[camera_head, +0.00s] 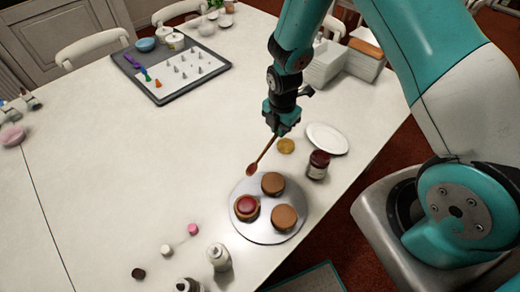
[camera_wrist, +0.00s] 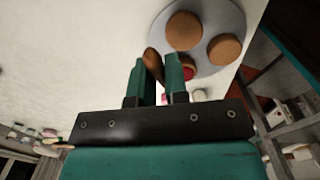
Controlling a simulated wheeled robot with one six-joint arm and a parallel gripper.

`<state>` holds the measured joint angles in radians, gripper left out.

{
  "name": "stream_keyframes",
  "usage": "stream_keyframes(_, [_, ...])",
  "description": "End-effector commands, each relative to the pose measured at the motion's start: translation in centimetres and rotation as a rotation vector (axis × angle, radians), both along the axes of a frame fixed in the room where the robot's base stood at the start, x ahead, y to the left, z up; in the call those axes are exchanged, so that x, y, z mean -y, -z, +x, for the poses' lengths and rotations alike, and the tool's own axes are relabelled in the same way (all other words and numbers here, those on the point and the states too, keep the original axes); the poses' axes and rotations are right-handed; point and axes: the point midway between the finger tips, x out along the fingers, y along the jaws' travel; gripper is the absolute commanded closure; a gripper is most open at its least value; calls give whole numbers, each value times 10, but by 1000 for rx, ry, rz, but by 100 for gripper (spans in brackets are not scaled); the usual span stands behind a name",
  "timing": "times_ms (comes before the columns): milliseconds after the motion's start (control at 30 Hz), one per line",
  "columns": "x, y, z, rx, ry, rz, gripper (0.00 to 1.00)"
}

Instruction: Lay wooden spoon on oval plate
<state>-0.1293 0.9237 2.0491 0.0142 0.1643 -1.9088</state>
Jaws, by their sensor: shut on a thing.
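The wooden spoon (camera_head: 262,157) hangs tilted from my gripper (camera_head: 281,126), its reddish bowl end down and to the left, just above the far edge of the turntable. In the wrist view my gripper (camera_wrist: 158,82) is shut on the spoon (camera_wrist: 153,64), which shows between the two green fingers. The white oval plate (camera_head: 327,139) lies empty on the table to the right of my gripper. The spoon is apart from the plate.
The grey turntable (camera_head: 242,222) bears several brown cakes, one with a red top (camera_head: 247,205). White bottles (camera_head: 219,257) are in front.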

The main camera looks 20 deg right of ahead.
Motion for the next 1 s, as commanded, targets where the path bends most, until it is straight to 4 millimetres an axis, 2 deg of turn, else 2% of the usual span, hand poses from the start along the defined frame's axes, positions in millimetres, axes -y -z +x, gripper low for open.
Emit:
stream_keyframes(33, [25,23,3,-11,125,24,100])
stream_keyframes(100, [56,40,4,-23,303,68,100])
stream_keyframes(267, [126,73,-1,-21,711,176,100])
stream_keyframes(400, [185,99,-14,15,1055,271,100])
stream_keyframes(533, [231,116,-30,68,1322,346,100])
stream_keyframes(600, [249,123,-39,97,1431,375,100])
stream_keyframes(733, [272,129,-50,139,1566,410,100])
stream_keyframes(833, [279,131,-54,155,1612,421,100])
stream_keyframes(1000, [281,137,-55,159,1622,425,100])
